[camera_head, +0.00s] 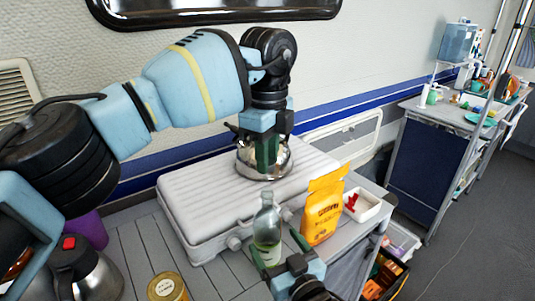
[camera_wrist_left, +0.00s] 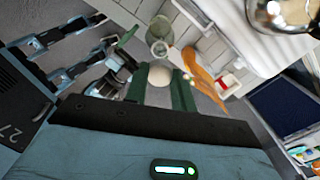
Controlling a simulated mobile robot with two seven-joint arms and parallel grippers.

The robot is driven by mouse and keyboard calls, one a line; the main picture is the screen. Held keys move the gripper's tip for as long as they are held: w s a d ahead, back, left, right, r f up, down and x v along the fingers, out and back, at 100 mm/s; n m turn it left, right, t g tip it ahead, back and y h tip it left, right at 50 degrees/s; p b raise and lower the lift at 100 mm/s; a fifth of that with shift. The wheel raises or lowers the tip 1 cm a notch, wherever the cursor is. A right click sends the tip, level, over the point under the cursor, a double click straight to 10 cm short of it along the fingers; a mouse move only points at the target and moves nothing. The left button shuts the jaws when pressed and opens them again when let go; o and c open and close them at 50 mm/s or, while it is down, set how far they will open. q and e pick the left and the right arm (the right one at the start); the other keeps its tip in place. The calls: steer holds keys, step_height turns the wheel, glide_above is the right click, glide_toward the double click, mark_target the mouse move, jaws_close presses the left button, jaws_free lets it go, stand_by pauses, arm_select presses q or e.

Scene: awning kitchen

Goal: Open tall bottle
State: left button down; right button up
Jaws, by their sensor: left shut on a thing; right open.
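The tall clear glass bottle (camera_head: 268,226) stands upright at the front of the table, with pale green liquid low in it and no cap visible on its neck. The bottle also shows from above in the left wrist view (camera_wrist_left: 159,30). My left gripper (camera_head: 265,170) is raised beyond the bottle, in front of the kettle in the picture. It is shut on a pale round cap-like piece (camera_wrist_left: 160,75), apart from the bottle. My right gripper (camera_head: 279,246) is open low by the bottle, its fingers near the bottle's sides; contact is unclear.
A shiny kettle (camera_head: 245,160) stands on a white ribbed case (camera_head: 200,200). A yellow bag (camera_head: 322,212) and a white tray (camera_head: 370,207) are right of the bottle. A jug (camera_head: 95,275) and a tin (camera_head: 165,288) stand at the front left.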

steer(key=shift+v, duration=2.6)
steer(key=shift+f, duration=0.15)
